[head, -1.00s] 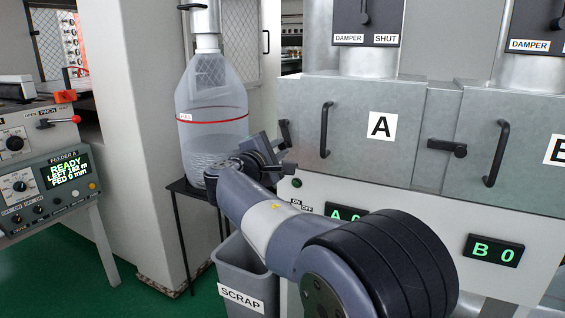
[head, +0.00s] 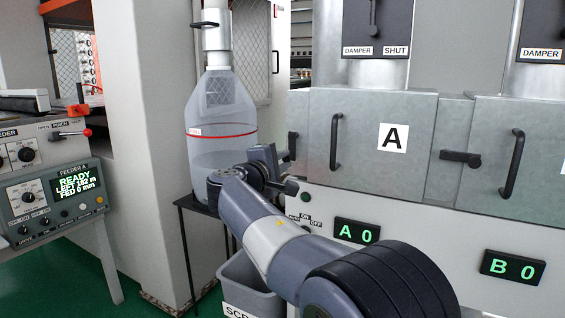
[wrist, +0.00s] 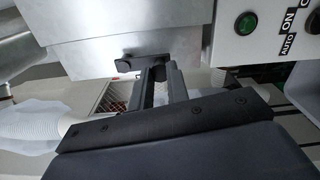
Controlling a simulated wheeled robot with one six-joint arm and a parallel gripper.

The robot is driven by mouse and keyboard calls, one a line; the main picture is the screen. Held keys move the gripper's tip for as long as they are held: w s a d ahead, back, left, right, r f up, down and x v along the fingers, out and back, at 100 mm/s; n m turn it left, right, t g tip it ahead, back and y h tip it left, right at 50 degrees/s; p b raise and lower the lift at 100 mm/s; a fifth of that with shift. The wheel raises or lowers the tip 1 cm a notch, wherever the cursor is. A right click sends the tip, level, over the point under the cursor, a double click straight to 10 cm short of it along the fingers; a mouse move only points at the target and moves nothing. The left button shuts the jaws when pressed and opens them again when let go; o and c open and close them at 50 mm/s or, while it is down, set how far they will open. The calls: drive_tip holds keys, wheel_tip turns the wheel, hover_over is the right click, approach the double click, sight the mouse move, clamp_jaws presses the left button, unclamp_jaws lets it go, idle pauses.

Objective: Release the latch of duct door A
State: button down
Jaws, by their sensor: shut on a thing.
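Duct door A (head: 360,140) is a grey metal panel with a black pull handle (head: 335,142) and a white A label; it looks closed. Its dark latch (head: 292,146) is at the door's left edge, partly hidden by my gripper in the head view. In the wrist view the latch (wrist: 125,66) shows as a dark knob and bar under the metal edge. My gripper (wrist: 161,68) has its fingertips at the latch bar and is shut on it, with the knob left of the fingers. In the head view my gripper (head: 278,162) is at the panel's left side.
A clear collecting bottle (head: 222,125) on a black stand is just left of my gripper. A grey scrap bin (head: 250,280) stands below my arm. Switches and the A 0 display (head: 356,232) sit under the door. Another latch (head: 460,158) is to the right.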

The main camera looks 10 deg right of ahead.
drive_tip(key=c, duration=1.4)
unclamp_jaws()
drive_tip(key=shift+o, duration=0.2)
drive_tip(key=shift+a, duration=0.1)
drive_tip(key=p+v, duration=0.1)
drive_tip(key=v, duration=0.9)
drive_tip(key=shift+s+a, duration=0.2)
drive_tip(key=shift+s, duration=0.1)
drive_tip(key=x, duration=1.1)
drive_tip(key=shift+b, duration=0.4)
drive_tip(key=shift+s, duration=0.1)
